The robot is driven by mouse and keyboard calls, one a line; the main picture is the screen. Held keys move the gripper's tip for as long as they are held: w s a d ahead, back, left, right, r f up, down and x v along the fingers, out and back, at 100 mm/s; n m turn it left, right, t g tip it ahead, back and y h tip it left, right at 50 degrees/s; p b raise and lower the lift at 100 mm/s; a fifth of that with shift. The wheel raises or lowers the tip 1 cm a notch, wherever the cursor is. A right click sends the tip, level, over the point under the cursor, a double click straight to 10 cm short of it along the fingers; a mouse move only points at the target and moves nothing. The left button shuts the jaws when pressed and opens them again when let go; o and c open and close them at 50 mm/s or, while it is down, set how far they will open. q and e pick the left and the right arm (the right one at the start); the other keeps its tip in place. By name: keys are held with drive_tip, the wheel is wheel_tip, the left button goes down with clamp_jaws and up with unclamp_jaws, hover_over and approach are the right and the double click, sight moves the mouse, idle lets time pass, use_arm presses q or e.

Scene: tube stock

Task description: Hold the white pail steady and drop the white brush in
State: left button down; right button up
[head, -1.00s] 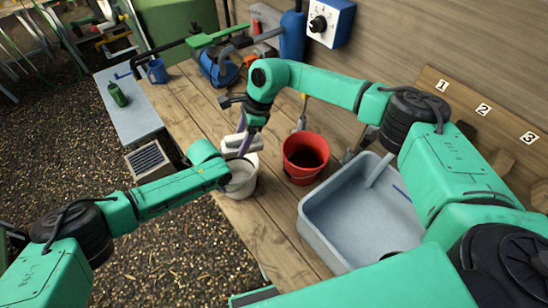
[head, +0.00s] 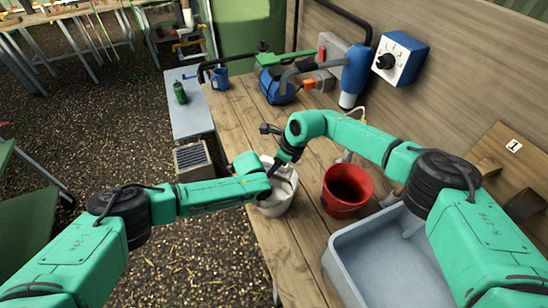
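The white pail (head: 276,207) stands upright near the left edge of the wooden table. My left gripper (head: 269,179) is at the pail's far-left rim; its fingers are mostly hidden behind my wrist, so I cannot tell how they sit on it. My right gripper (head: 275,166) points down over the pail's mouth, its fingers dark and small. A white shape that looks like the white brush (head: 286,177) is at the pail's mouth below my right gripper. I cannot tell whether the fingers still touch it.
A red bucket (head: 345,188) stands right of the pail, with a grey basin (head: 385,262) in front of it. A blue mug (head: 219,78) and green bottle (head: 180,92) are farther back. A blue vise-like tool (head: 275,84) is on the table's far part.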

sight(288, 166)
wheel_tip(288, 166, down, 8)
drive_tip(key=shift+f, duration=0.2)
idle(0.3)
drive_tip(key=o, duration=1.4)
drive_tip(key=v, duration=1.2)
drive_tip(key=shift+d, duration=0.1)
use_arm(q)
drive_tip(key=c, duration=1)
unclamp_jaws()
